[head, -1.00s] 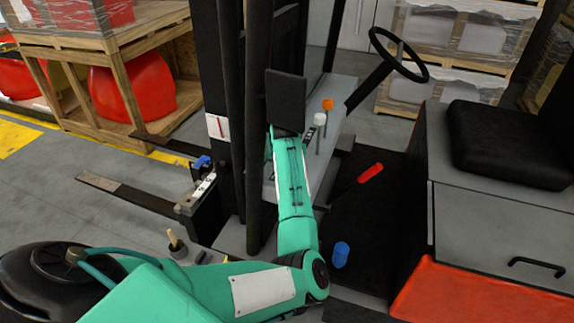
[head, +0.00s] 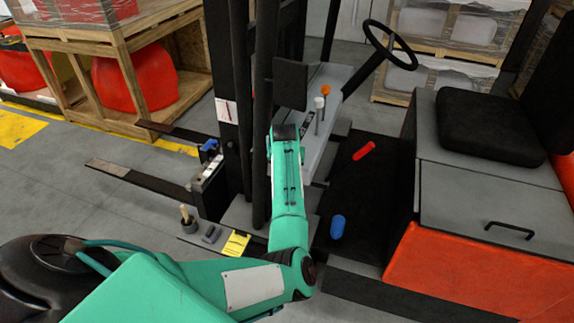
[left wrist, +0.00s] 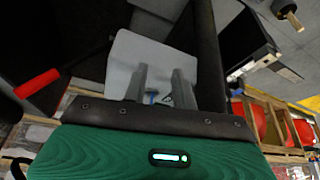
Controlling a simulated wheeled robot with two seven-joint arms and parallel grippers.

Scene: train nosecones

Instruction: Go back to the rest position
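My left arm, green with black joints, comes in from the lower left in the head view and reaches up in front of the forklift. Its dark end (head: 285,131) is just below a black panel (head: 291,84) on the forklift; the fingers cannot be made out there. In the left wrist view, the two grey fingers of my left gripper (left wrist: 160,75) are apart with nothing held between them. A pale grey surface (left wrist: 130,55) lies beyond them. My right gripper is in neither view.
The forklift's mast (head: 262,110), steering wheel (head: 390,42) and seat (head: 490,127) surround the arm. A red lever (head: 364,149) and blue knob (head: 338,227) are right of it. Forks (head: 140,180) extend over open floor.

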